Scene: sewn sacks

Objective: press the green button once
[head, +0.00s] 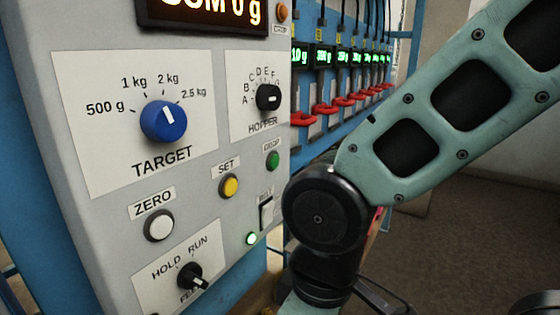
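The green button (272,160) is a small round button on the right part of the grey control panel (205,180). A small label sits above it; its lettering is too blurred to read surely. It shows unobstructed, just above and left of my arm's dark round joint. My arm crosses the right side of the view and runs out at the bottom. My gripper is not in view.
The panel also has a yellow SET button (229,186), a white ZERO button (159,226), a blue TARGET knob (164,121), a black HOPPER knob (268,97) and a HOLD/RUN selector (191,276). Red levers (325,109) under green displays line the blue frame behind.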

